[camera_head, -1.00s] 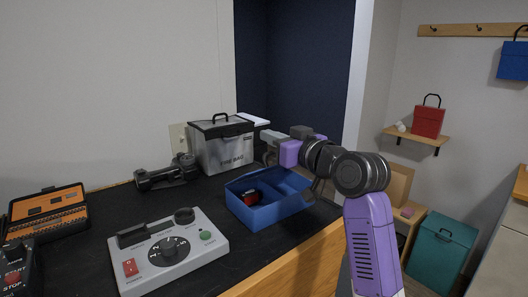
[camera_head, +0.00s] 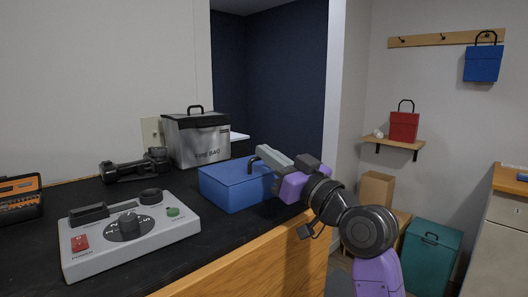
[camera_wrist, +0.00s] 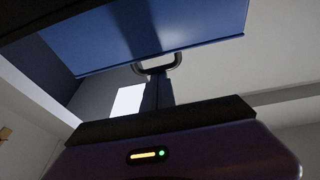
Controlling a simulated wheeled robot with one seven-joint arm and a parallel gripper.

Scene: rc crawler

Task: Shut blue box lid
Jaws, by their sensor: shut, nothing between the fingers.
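The blue box (camera_head: 238,185) stands on the black worktop near its right edge. Its blue lid (camera_head: 225,168) lies across the top and hides the inside. I cannot tell whether it is fully seated. My gripper (camera_head: 256,162) is shut and empty, at the right part of the lid, touching it or very close. In the wrist view a broad blue surface (camera_wrist: 190,25) of the box fills the top, with the gripper's dark fingertips (camera_wrist: 158,66) just below its edge.
A grey control panel (camera_head: 130,232) with knobs stands in front left of the box. The silver fire bag (camera_head: 197,142) and a black device (camera_head: 135,166) are behind it. An orange case (camera_head: 20,197) is at far left. The wooden counter edge (camera_head: 260,255) runs below.

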